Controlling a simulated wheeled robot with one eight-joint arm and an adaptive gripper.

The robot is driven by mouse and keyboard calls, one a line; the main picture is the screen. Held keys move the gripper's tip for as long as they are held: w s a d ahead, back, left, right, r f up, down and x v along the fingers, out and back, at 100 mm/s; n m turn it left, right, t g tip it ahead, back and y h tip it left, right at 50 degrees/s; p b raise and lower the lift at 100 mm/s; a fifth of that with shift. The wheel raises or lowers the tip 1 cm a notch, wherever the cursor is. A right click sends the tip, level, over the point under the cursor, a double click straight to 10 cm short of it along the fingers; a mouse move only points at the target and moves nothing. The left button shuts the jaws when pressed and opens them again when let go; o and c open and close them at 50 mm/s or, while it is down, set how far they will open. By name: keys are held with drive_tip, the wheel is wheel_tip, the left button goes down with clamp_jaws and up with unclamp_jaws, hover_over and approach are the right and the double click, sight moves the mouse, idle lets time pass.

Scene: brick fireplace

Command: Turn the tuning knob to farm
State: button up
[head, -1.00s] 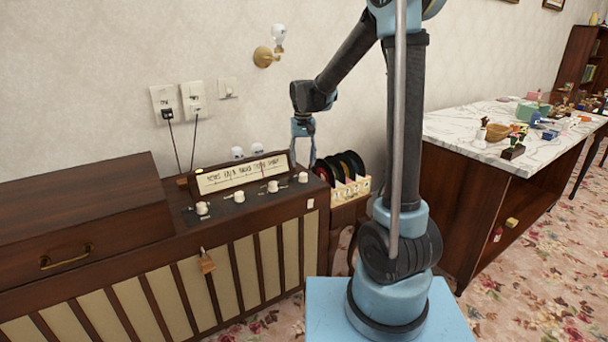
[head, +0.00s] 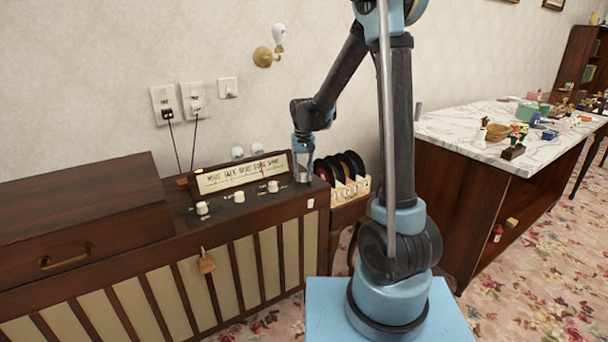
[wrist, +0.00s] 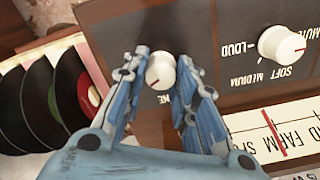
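My gripper (head: 303,178) is at the right end of the radio's control panel, pointing down. In the wrist view its two blue fingers (wrist: 162,80) stand on either side of the white tuning knob (wrist: 160,72). The fingers look spread, with a small gap at each side; contact cannot be made out. The knob has a red mark on its face, and its label is partly covered, with "NE" showing. In the head view my gripper hides this knob. The cream dial strip (head: 225,178) has a red needle (wrist: 272,130) close to the word FARM.
A volume knob (wrist: 281,44) sits beside the tuning knob; more white knobs (head: 239,197) line the panel. Records (head: 345,167) stand in a rack right of the radio. A marble-topped table (head: 455,130) stands at right.

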sight(303, 173)
drive_tip(key=shift+c, duration=0.9)
drive_tip(key=shift+n, duration=0.6)
drive_tip(key=o, duration=1)
drive_tip(key=shift+o, duration=0.2)
wheel_tip(303, 173, up, 12)
